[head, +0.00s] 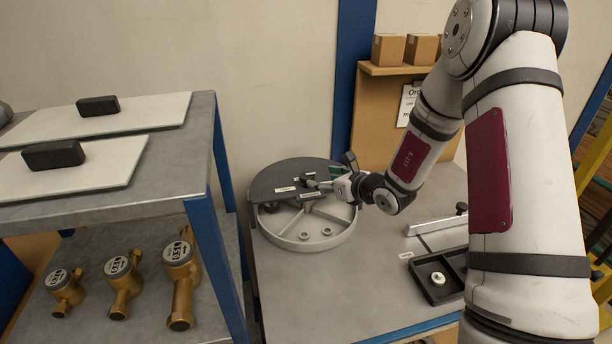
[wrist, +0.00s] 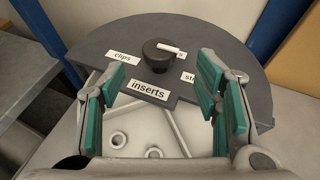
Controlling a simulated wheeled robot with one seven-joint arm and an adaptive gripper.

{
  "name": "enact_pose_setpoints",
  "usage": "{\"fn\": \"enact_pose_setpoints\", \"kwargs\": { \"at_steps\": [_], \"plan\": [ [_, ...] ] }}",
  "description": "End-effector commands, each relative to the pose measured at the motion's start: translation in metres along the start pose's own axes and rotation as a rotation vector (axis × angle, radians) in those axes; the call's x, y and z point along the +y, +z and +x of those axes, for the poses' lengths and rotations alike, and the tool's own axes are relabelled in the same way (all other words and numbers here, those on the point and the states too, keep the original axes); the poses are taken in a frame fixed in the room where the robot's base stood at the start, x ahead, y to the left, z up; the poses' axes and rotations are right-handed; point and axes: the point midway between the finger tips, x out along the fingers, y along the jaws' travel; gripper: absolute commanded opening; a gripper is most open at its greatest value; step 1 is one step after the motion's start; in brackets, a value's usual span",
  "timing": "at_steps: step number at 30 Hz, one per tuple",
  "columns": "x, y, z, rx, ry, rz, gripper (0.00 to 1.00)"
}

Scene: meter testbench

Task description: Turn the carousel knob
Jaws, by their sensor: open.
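The carousel (head: 300,236) is a round grey tray with ribs on the bench, its back half under a dark half-round cover (head: 268,179). The dark carousel knob (wrist: 156,58) stands on the cover in the wrist view, with a white bar on its top. Labels reading "clips" (wrist: 123,57) and "inserts" (wrist: 148,90) lie by it; a third label is partly hidden by a finger. My gripper (wrist: 162,88) is open, its teal-padded fingers on either side of the view, with the knob between them and farther out. Contact with the knob is not visible.
Rings (wrist: 118,139) lie in the carousel's open front half. A black tray (head: 428,282) with a white round part is at the right of the bench. A shelf unit (head: 187,142) stands close on the left, and a wall is behind.

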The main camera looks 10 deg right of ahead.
Motion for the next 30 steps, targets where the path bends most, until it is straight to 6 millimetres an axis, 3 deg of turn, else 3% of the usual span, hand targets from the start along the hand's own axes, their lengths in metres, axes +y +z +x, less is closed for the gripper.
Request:
{"fn": "enact_pose_setpoints", "kwargs": {
  "at_steps": [9,15,27,28,30],
  "plan": [
    [0.001,0.0,0.062,-0.001,0.002,-0.001,0.57],
    [0.001,0.0,0.085,-0.001,0.002,-0.002,0.57],
    [0.001,0.001,0.092,-0.001,0.001,-0.002,0.57],
    [0.001,0.001,0.092,-0.001,0.001,-0.002,0.55],
    [0.001,0.001,0.092,-0.001,0.001,-0.002,0.39]
  ]
}}
